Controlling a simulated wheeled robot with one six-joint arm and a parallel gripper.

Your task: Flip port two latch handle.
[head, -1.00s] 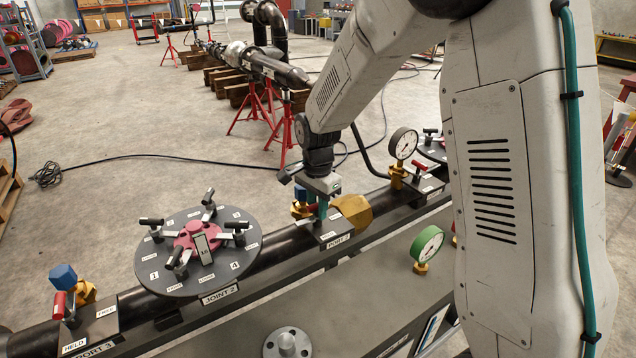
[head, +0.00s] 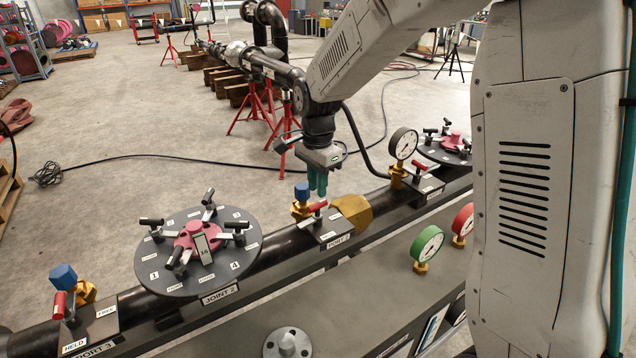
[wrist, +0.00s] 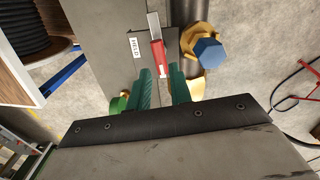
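The port two latch handle has a red grip (head: 318,205) and sits on the dark block labelled PORT 2 (head: 338,243) on the pipe. In the wrist view the red grip (wrist: 158,58) joins a silver lever, beside a HELD label (wrist: 135,48). My gripper (head: 318,190) has teal fingers pointing down and hangs just above the handle, apart from it. In the wrist view my gripper's fingers (wrist: 163,88) are spread with a gap between them, and the red grip shows beyond their tips.
A blue-capped brass valve (head: 301,200) stands close left of the handle, and a brass hex fitting (head: 353,212) close right. A white gauge (head: 403,145) rises further right. The joint 2 disc (head: 240,262) with several clamps lies left. Green (head: 427,243) and red (head: 463,220) gauges stand in front.

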